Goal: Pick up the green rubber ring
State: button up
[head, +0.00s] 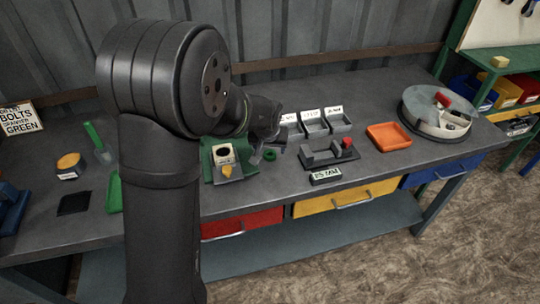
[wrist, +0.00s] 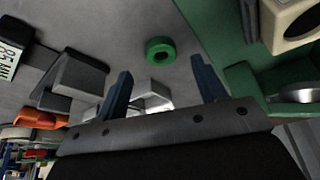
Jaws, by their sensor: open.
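The green rubber ring (wrist: 160,50) lies flat on the grey bench top in the wrist view, with its round hole showing. It also shows small in the head view (head: 269,155), just right of the green machine. My gripper (wrist: 162,82) is open and empty. Its two dark blue fingers stand apart, and the ring appears between and a little beyond their tips. In the head view my gripper (head: 275,140) is above the bench near the ring, partly hidden by its own wrist.
The green jaw crusher (head: 210,160) stands close beside the ring. Grey labelled bins (head: 315,127), a grey vice-like block (head: 325,155), an orange tray (head: 388,137) and a round bowl (head: 437,115) are to the right. A sign (head: 18,118) stands far left.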

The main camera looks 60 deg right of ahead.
aim_at(270, 153)
jog(key=shift+x, duration=2.3)
jog(key=shift+w+d+r, duration=0.1)
jog(key=shift+w, duration=0.1)
jog(key=c, duration=1)
